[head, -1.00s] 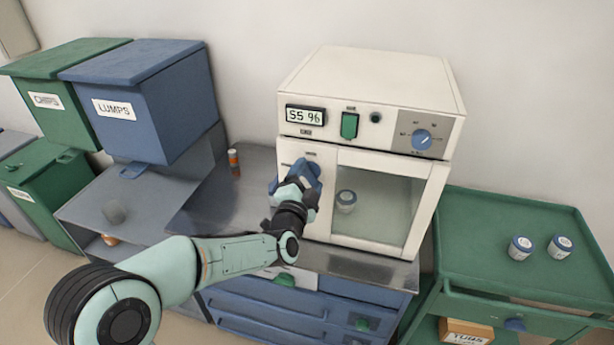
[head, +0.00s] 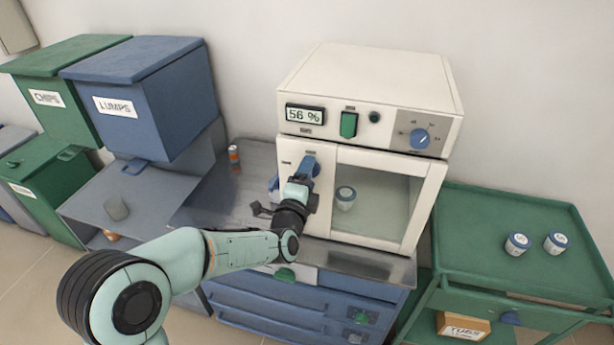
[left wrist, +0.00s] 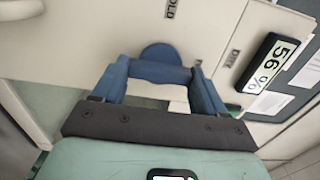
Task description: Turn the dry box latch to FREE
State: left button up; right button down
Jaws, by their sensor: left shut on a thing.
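The dry box (head: 365,85) is a cream cabinet with a glass-windowed door, and its display reads 56 %. The latch is a small blue piece on the left of the door. In the left wrist view its round blue hub (left wrist: 160,53) and a blue bar (left wrist: 160,72) show between my fingers. My left gripper (head: 294,177) is at the latch and shut on it; it also shows in the left wrist view (left wrist: 158,88). The label near the latch ends in "OLD"; no FREE label is readable. My right gripper is not in view.
A white tub with a blue lid (head: 345,198) stands behind the glass. Blue and green bins (head: 140,100) stand left. An orange-capped vial (head: 234,157) is on the metal bench. A green cart (head: 480,222) with two tubs stands right.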

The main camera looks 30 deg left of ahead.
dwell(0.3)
pick_arm(q)
jog(key=o, duration=1.1)
jog(key=shift+c, duration=0.2)
jog(key=b+v, duration=0.1)
jog(key=v, duration=1.2)
jog(key=shift+s+b, duration=0.25)
jog(key=shift+b, duration=0.15)
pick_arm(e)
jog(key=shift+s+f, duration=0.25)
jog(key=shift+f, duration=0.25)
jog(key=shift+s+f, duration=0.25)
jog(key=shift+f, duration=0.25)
